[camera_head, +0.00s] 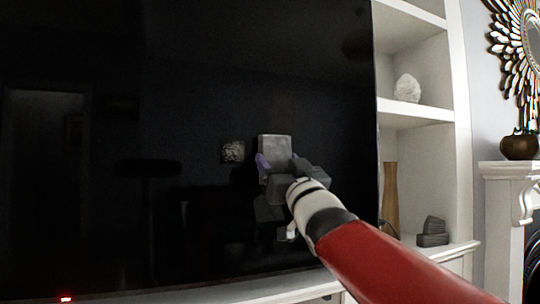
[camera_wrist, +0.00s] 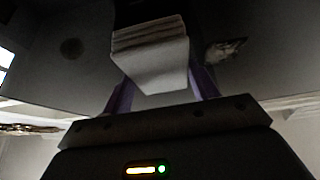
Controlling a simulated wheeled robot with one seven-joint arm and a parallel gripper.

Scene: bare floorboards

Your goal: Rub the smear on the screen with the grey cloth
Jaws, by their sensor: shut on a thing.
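The screen (camera_head: 150,90) is a large, dark, glossy panel that fills the left and middle of the head view. A small, mottled grey-brown smear (camera_head: 232,151) is on it near the middle. The grey cloth (camera_head: 274,146), a folded block, is just right of the smear. My gripper (camera_head: 275,165) is shut on it, with purple fingers on either side. In the wrist view the layered cloth (camera_wrist: 153,65) sits between the fingers, and the smear (camera_wrist: 226,48) lies to its right, uncovered. I cannot tell whether the cloth touches the screen.
White shelves (camera_head: 415,115) stand right of the screen, holding a pale ornament (camera_head: 407,88), a tall brown vase (camera_head: 390,195) and a dark grey object (camera_head: 432,232). A white ledge (camera_head: 270,288) runs below the screen. A mantel with a brown pot (camera_head: 519,146) is at far right.

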